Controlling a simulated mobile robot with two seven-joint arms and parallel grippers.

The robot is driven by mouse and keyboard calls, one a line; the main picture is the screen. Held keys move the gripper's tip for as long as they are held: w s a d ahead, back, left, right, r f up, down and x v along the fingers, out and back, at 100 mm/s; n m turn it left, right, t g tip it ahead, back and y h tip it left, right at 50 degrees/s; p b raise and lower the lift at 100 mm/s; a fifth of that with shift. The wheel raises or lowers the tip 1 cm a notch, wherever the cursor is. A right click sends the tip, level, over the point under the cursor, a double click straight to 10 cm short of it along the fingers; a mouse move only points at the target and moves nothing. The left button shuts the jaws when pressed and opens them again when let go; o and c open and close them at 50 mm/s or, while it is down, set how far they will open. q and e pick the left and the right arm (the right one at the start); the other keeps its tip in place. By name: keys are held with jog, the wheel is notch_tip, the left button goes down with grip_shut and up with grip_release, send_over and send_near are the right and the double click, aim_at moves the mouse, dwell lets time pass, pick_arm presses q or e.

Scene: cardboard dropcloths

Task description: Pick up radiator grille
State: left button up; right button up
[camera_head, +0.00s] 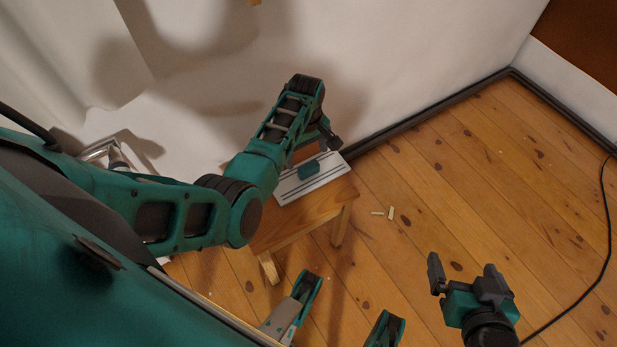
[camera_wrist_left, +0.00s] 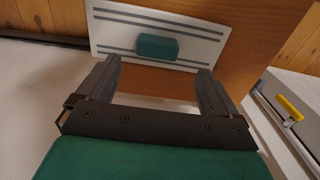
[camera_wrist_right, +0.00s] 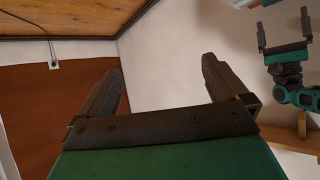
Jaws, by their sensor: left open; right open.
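The radiator grille (camera_head: 292,188) is a flat white panel with dark slots. It lies on a small wooden stool (camera_head: 285,227) by the wall, and it also shows at the top of the left wrist view (camera_wrist_left: 112,36). A green block (camera_head: 308,171) sits on the middle of the panel; the left wrist view shows it between the finger directions (camera_wrist_left: 157,47). My left gripper (camera_wrist_left: 160,72) is open and empty, facing the panel, with a gap to it; in the head view its arm partly covers the panel's far side. My right gripper (camera_head: 463,272) is open and empty, over the floor at right.
The white wall (camera_head: 400,60) and its dark skirting (camera_head: 440,107) stand close behind the stool. Two small pale pieces (camera_head: 390,212) lie on the wood floor. A black cable (camera_head: 606,210) runs along the right. The floor between stool and right gripper is mostly clear.

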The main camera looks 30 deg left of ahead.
aim_at(309, 166)
pick_arm(q)
jog(key=f+b, duration=0.1)
jog(key=f, duration=0.1)
jog(key=f+b, duration=0.1)
jog(key=f, duration=0.1)
jog(key=f+b, duration=0.1)
jog(key=f, duration=0.1)
jog(key=shift+w+d+f+b, duration=0.1)
jog(key=shift+d+f+b, duration=0.1)
jog(key=shift+d+b, duration=0.1)
jog(key=shift+f, duration=0.3)
jog(key=shift+r, duration=0.1)
jog(key=c, duration=1.2)
pick_arm(e)
jog(key=shift+w+a+f+y, duration=0.15)
jog(key=shift+a+f, duration=0.1)
jog(key=shift+f, duration=0.3)
jog(key=shift+w+a+f+y, duration=0.15)
jog(key=shift+a+f, duration=0.05)
jog(key=shift+f, duration=0.3)
